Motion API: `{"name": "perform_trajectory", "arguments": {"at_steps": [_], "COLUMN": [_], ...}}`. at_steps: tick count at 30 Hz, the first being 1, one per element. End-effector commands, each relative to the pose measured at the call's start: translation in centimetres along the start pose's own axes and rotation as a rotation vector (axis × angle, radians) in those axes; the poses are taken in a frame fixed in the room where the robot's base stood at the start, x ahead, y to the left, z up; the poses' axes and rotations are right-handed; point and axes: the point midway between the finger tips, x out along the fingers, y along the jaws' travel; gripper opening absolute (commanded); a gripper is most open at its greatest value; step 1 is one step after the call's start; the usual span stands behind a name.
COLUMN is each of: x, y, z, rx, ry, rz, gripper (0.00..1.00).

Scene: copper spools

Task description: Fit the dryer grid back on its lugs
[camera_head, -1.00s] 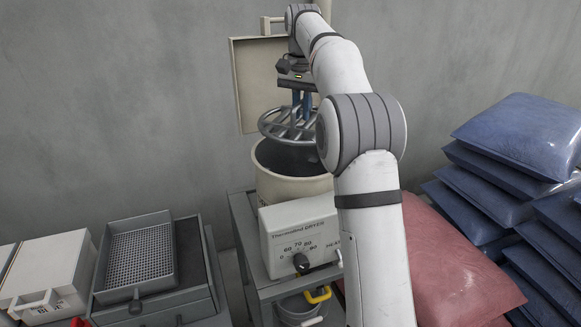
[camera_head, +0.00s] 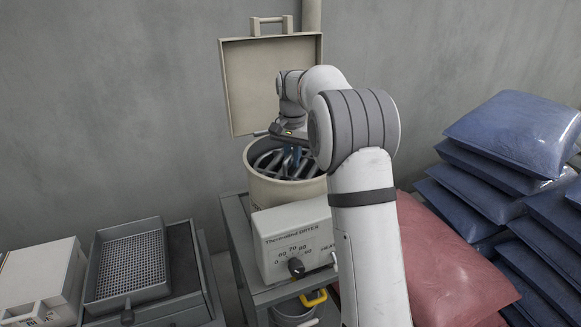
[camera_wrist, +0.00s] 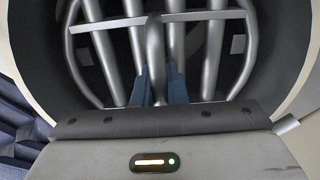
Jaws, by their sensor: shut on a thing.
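The dryer grid (camera_head: 284,163) is a round metal grille of parallel bars. It sits inside the mouth of the cream dryer drum (camera_head: 287,191), close to the rim level. In the wrist view the grid (camera_wrist: 214,50) fills the dark drum opening, with small grey pieces, perhaps lugs (camera_wrist: 238,44), beside its ring. My gripper (camera_wrist: 160,92) has its blue fingers shut on a bar near the middle of the grid. In the head view my gripper (camera_head: 293,156) is partly hidden by my arm. Whether the grid rests on the lugs cannot be told.
The dryer's square lid (camera_head: 245,85) stands open behind the drum. The control box (camera_head: 290,240) is in front. A perforated tray (camera_head: 128,265) and white case (camera_head: 40,280) are at left. Blue sacks (camera_head: 515,135) and a red sack (camera_head: 455,260) are at right.

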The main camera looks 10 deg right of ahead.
Motion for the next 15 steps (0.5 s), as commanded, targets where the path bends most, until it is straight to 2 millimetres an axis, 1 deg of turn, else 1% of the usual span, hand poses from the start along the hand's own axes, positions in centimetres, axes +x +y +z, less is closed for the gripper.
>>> {"name": "perform_trajectory", "arguments": {"at_steps": [3,6,9,15], "x": [1.7,2.8,3.2,3.3], "y": [0.0,0.0,-0.1,-0.1], "z": [0.0,0.1,0.1,0.1], "rx": [0.0,-0.001,-0.001,-0.001], "ry": [-0.002,0.0,0.001,0.001], "rz": [0.001,0.0,0.0,-0.001], "gripper": [0.0,0.0,0.0,0.0]}}
